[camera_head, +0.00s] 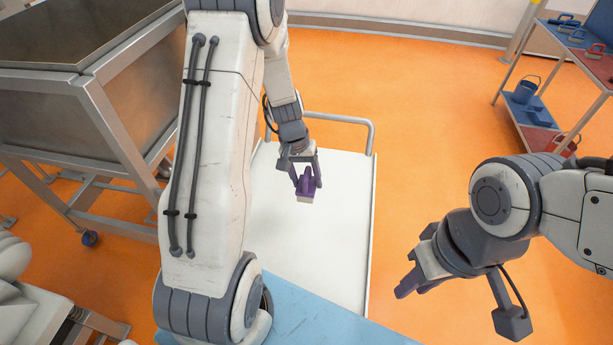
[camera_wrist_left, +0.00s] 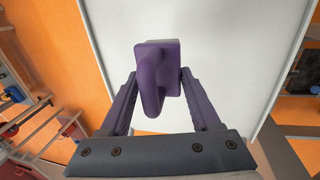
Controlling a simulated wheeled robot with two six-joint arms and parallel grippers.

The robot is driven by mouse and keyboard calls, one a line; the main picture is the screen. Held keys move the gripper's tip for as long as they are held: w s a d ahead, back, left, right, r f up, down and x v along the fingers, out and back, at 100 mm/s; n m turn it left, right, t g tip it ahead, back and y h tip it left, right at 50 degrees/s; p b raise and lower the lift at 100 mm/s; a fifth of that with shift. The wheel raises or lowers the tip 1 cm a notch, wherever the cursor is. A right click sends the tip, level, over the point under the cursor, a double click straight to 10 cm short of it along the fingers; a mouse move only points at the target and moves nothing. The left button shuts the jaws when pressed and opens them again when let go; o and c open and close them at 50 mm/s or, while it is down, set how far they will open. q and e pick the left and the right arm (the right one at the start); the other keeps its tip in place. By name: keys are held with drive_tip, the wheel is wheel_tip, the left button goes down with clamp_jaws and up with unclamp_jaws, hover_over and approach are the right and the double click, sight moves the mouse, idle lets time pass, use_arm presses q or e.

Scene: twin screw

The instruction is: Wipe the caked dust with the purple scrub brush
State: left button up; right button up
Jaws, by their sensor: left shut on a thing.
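The purple scrub brush (camera_head: 305,187) with pale bristles is in my left gripper (camera_head: 306,180), over the white cart top. In the left wrist view the purple brush (camera_wrist_left: 159,72) sits between the two fingers of my left gripper (camera_wrist_left: 158,85), its curved handle towards the camera. The left gripper is shut on it. The white surface (camera_head: 270,230) lies below the brush; whether the bristles touch it I cannot tell. No caked dust can be made out. My right gripper (camera_head: 408,288) is at the right over the orange floor; its finger gap is not clear.
The white cart has a grey rail (camera_head: 345,119) at its far end. A blue surface (camera_head: 300,315) lies at the near edge. A metal bin on a frame (camera_head: 80,110) stands at the left. A shelf trolley (camera_head: 560,80) with tools and a blue bucket (camera_head: 524,90) stands at the far right.

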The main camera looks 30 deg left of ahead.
use_arm(q)
drive_tip(key=s+d+f+m, duration=0.3)
drive_tip(key=s+d+f, duration=0.1)
drive_tip(key=d, duration=0.1)
drive_tip(key=shift+s+d+f+g, duration=0.15)
drive_tip(key=shift+s+d+g, duration=0.05)
drive_tip(key=shift+d+g, duration=0.1)
drive_tip(key=shift+a, duration=0.15)
